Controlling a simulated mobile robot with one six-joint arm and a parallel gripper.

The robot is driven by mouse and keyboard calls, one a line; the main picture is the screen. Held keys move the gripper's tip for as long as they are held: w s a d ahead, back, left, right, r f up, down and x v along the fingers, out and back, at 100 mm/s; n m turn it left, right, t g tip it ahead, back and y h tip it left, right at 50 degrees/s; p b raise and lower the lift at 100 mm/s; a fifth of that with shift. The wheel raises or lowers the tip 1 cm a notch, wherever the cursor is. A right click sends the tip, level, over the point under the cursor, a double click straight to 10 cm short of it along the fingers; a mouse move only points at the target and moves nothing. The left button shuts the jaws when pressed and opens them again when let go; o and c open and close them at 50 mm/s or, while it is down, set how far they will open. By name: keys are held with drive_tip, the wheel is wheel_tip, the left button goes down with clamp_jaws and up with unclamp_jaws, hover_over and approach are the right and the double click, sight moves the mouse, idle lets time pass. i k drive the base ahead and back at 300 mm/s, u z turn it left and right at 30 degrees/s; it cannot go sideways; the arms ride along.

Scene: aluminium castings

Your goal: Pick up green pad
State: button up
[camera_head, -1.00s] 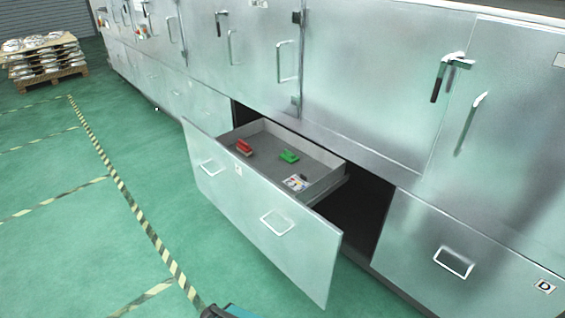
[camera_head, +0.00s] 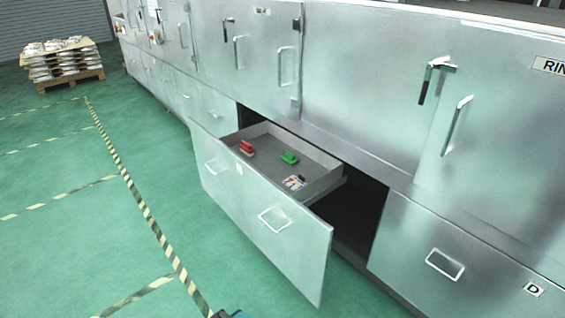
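The green pad (camera_head: 289,158) is a small bright green block lying on the grey floor of an open drawer (camera_head: 322,183). It lies right of the drawer's middle, toward the back wall, with clear drawer floor around it. My gripper does not show in the camera view, so its state cannot be seen.
A red block (camera_head: 246,148) lies left of the green pad in the drawer, and a small card with coloured marks (camera_head: 293,183) lies nearer the front. The drawer front (camera_head: 262,215) juts out from the metal cabinets. The green floor (camera_head: 80,240) at left is clear. A loaded pallet (camera_head: 64,75) stands far left.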

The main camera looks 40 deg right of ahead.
sight(288, 158)
drive_tip(key=z, duration=0.15)
drive_tip(key=i, duration=0.95)
drive_tip(key=u, duration=0.05)
